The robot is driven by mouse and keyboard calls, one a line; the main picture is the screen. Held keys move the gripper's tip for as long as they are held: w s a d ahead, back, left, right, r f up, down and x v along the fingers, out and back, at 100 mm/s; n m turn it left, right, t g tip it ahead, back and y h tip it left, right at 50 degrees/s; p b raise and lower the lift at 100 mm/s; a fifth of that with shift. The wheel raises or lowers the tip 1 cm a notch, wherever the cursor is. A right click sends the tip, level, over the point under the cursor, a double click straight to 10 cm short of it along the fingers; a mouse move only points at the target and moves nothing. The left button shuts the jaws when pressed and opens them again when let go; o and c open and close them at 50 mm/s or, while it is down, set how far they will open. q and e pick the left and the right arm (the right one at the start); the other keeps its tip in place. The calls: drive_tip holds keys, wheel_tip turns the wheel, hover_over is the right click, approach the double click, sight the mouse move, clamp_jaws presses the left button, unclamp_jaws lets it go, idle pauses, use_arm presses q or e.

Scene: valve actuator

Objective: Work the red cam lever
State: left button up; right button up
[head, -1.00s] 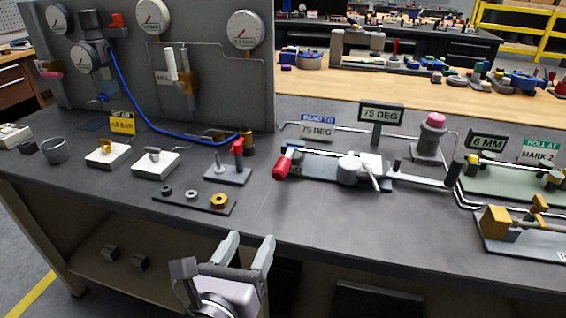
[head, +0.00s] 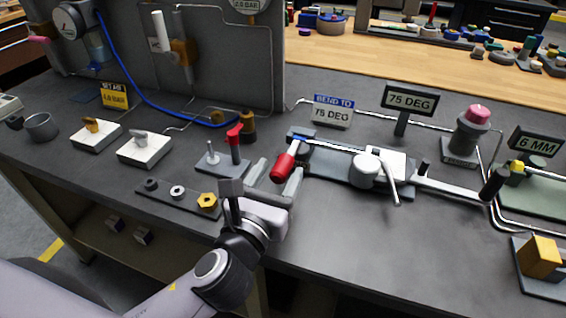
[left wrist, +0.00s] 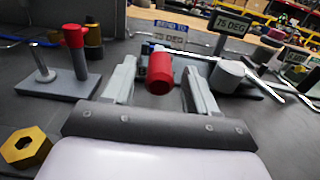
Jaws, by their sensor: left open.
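The red cam lever (head: 285,165) is a thick red grip at the left end of the tube bender (head: 340,172), tilted toward the bench's front edge. My left gripper (head: 282,169) is open, with one finger on each side of the red grip. In the left wrist view the red grip (left wrist: 160,74) shows between the spread fingers (left wrist: 159,70), with visible gaps on both sides. Whether the grip is fully within finger depth is hard to tell. My right gripper is not in view.
A small stand with a red-topped post (head: 235,142) and a metal pin is left of my gripper. A strip with nuts (head: 178,193) lies nearby. The bender's long arm with a black handle (head: 494,184) reaches right. The bench front right of my gripper is clear.

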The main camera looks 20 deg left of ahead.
sight(292, 160)
use_arm(q)
drive_tip(key=shift+w, duration=1.4)
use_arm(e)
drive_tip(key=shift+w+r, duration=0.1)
